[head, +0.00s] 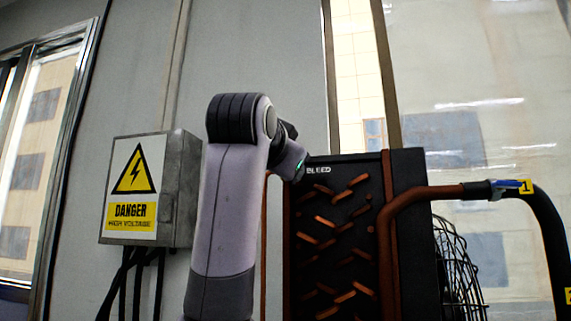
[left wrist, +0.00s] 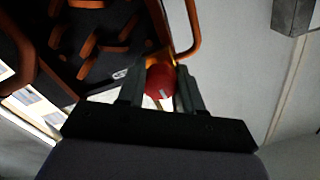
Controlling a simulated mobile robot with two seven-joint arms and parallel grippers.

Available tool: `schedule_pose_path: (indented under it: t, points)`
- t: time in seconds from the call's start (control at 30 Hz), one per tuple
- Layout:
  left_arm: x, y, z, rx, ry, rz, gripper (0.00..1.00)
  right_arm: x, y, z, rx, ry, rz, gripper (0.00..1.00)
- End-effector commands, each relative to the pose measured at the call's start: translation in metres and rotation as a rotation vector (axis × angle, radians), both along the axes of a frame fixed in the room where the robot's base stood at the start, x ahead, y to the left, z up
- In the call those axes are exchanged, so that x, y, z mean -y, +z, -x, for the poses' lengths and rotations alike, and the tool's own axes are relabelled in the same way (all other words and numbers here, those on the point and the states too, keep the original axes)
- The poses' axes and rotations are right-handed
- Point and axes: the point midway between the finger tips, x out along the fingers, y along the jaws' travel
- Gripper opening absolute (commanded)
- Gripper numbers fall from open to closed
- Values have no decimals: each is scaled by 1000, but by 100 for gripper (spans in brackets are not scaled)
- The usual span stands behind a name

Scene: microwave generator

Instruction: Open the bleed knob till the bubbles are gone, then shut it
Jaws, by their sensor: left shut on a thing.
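The bleed knob (left wrist: 160,81) is round and red with a small white mark, seen in the left wrist view at the end of a copper pipe (left wrist: 190,30). My left gripper (left wrist: 160,88) is shut on it, one finger on each side. In the head view my left arm hides the knob and the gripper, next to the "BLEED" label on the black panel (head: 300,215). No bubbles can be made out in either view. My right gripper is not in view.
A grey "DANGER high voltage" box (head: 180,190) hangs on the wall at left with black cables below.

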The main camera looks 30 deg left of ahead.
Motion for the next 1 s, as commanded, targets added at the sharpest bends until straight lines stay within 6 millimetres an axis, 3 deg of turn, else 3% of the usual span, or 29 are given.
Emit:
schedule_pose_path:
  t: [0.5,1.0]
  points:
    - [1,-1,-1,78,0,355,5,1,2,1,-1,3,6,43]
    - [1,-2,-1,96,-1,434,5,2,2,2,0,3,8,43]
